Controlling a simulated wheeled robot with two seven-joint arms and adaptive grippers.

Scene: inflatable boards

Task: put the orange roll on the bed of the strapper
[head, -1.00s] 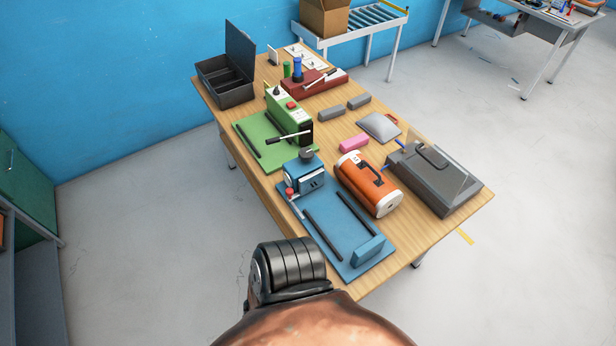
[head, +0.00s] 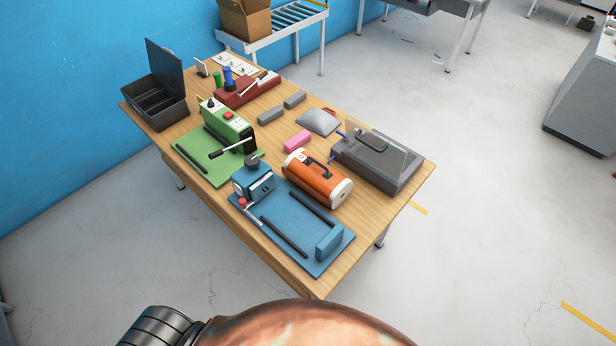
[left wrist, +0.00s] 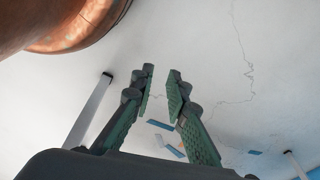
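The orange roll (head: 317,178), with white ends and a dark handle on top, lies on the wooden table beside a blue machine. This blue machine, which looks like the strapper, has a blue head (head: 252,180) and a flat blue bed (head: 291,223) with two dark rails and a blue block at the near end. The bed is empty between the rails. In the left wrist view, my left gripper (left wrist: 160,88) has its green-padded fingers apart with nothing between them, over pale floor. Neither gripper shows in the head view.
A grey case with a clear upright panel (head: 376,162) stands right of the roll. A green machine (head: 226,127), pink block (head: 297,141), grey pouch (head: 318,121) and open black box (head: 154,100) share the table (head: 313,283).

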